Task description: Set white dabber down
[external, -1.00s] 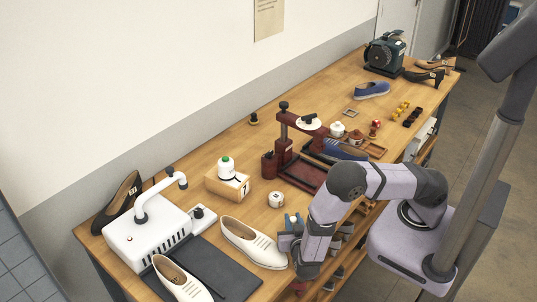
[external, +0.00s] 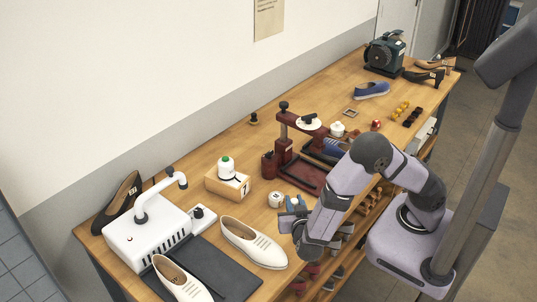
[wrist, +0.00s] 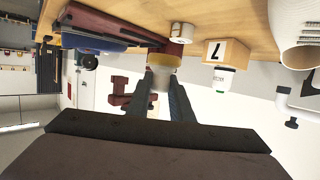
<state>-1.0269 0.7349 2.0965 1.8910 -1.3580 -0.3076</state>
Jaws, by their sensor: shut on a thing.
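My gripper (wrist: 161,92) is shut on the white dabber (wrist: 164,62), a small pale piece with a yellowish band, between its dark fingertips. In the external view my gripper (external: 291,212) is over the bench's front part, beside the white round tin (external: 276,199). A pale bit of the dabber shows between the blue-grey fingers; the rest is hidden. The tin also shows in the wrist view (wrist: 182,32), just past the dabber. I cannot tell whether the dabber touches the bench or the tin.
A wooden block (external: 228,184) carries a white bottle with a green cap (external: 226,168). A cream shoe (external: 253,243) lies left of my gripper. A dark red press stand (external: 287,155) stands behind it. Bare bench (external: 240,147) lies toward the wall.

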